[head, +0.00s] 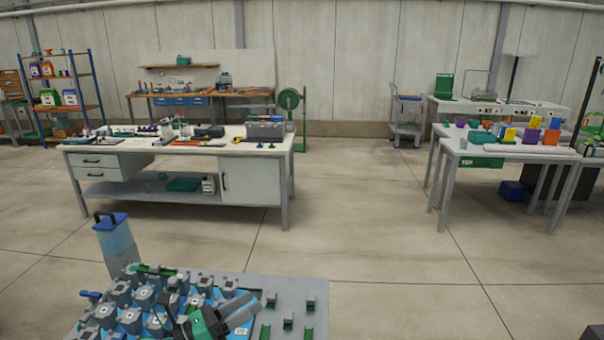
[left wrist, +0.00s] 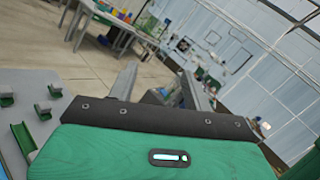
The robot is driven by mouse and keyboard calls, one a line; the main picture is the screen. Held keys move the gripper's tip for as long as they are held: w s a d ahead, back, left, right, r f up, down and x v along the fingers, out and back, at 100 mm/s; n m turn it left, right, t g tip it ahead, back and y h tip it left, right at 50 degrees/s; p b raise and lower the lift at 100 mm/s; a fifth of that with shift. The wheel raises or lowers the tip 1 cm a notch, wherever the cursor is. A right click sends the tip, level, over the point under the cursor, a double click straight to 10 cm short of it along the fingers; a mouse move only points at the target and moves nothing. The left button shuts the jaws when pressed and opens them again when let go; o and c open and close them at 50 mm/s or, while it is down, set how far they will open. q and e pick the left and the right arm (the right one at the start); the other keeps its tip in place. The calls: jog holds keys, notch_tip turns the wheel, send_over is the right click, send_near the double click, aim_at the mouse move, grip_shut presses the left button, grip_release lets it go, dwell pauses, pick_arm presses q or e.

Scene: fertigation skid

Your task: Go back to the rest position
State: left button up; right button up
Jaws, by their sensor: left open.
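My left gripper (head: 250,311) is at the bottom of the head view, above the right part of the fertigation skid (head: 313,285). Its green body and two grey fingers point up and to the right. In the left wrist view the fingers (left wrist: 158,88) stand apart with nothing between them, so it is open and empty. The skid carries several grey valve blocks (head: 143,296) on blue bases. My gripper hides some of them. My right gripper is not in view.
A blue-topped clear container (head: 114,237) stands at the skid's back left. Green and grey clips (head: 288,321) sit on the skid's right side. A workbench (head: 250,180) stands beyond, with tables (head: 500,150) at the right. The floor between (head: 370,220) is clear.

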pick_arm(q)
jog(key=a+n+t+y, duration=0.8)
jog(key=n+t+y, duration=0.15)
jog(key=n, duration=0.95)
jog(key=s+a+f+n+g+y, duration=0.45)
jog(key=f+n+y, duration=0.3)
jog(key=n, duration=0.35)
jog(key=s+d+f+n+g, duration=0.1)
jog(key=s+f+n+g, duration=0.5)
jog(key=s, duration=0.6)
jog(key=s+f+n+g, duration=0.4)
jog(key=s+f+g, duration=0.35)
jog(key=s, duration=0.45)
jog(key=s+d+f+x, duration=0.1)
jog(key=s+x, duration=0.3)
jog(key=x, duration=1.2)
jog(key=s+f+x, duration=0.1)
jog(key=s+x, duration=0.2)
jog(key=x, duration=1.3)
jog(key=s+a+f+g, duration=0.1)
jog(key=s+a+f, duration=0.2)
jog(key=s+f, duration=1.5)
jog(key=shift+s+m+g, duration=0.3)
jog(key=shift+s+g, duration=0.05)
jog(key=shift+s, duration=0.65)
